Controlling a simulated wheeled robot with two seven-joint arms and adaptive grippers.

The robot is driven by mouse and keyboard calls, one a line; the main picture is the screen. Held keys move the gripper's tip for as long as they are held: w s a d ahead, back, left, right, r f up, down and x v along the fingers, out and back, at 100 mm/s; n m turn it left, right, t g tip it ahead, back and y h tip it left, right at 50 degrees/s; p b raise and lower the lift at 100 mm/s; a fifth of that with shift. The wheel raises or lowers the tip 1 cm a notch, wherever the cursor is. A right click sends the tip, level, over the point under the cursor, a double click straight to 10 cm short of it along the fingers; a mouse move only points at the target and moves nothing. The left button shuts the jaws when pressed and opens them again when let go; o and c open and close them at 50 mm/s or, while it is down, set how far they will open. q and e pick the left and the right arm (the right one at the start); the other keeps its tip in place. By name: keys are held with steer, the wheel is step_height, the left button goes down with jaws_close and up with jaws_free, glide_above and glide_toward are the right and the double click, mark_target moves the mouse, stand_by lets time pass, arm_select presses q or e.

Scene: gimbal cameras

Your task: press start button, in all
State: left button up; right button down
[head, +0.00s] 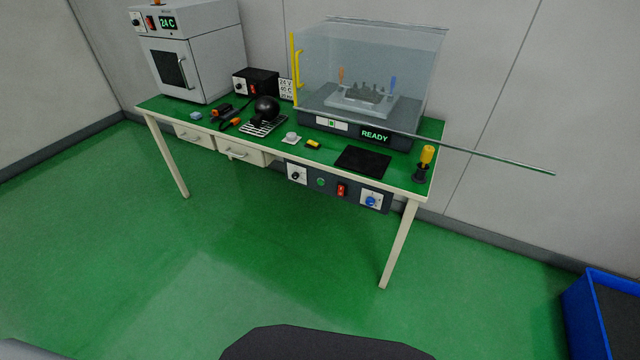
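A bench machine (350,122) stands at the back right of the green-topped table, under a clear cover (375,55) with a yellow handle (297,65). I cannot tell whether the cover is fully closed. Its dark front has a white plate with a small green button (332,123) and a display (375,135) reading READY. A panel under the table's front edge carries a round green button or lamp (320,182), a red rocker switch (341,189) and a blue knob (371,201). No label naming a start button is legible. Neither gripper is in view.
A grey oven (195,60) showing 24 C stands at the table's left end. A blue bin (590,320) is at lower right. Green floor before the table is clear.

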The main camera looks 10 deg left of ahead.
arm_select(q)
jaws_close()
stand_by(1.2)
